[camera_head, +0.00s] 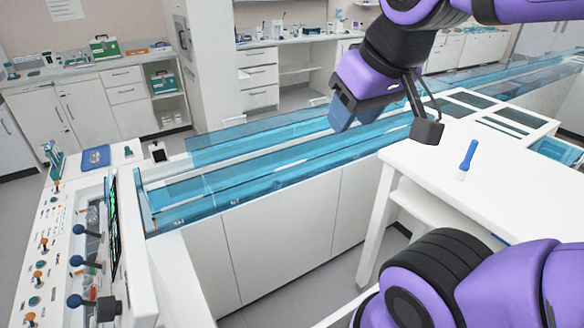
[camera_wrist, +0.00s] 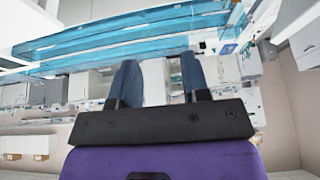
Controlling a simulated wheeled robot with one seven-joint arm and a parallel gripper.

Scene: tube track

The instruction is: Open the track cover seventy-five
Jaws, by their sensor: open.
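The tube track runs from the lower left to the upper right in the head view, under long clear blue covers. A near cover (camera_head: 235,185) lies flat along the front of the track, and a far cover (camera_head: 250,135) runs behind it. I cannot read any number, so I cannot tell which is seventy-five. The blue covers (camera_wrist: 130,38) also cross the upper part of the wrist view. My gripper (camera_head: 385,122) is open and empty, above the right part of the track and apart from it. Its two fingers (camera_wrist: 160,85) stand apart in the wrist view.
A control panel (camera_head: 60,245) with several knobs and levers is at the left, beside a dark screen (camera_head: 113,225). The air above the track's left part is clear.

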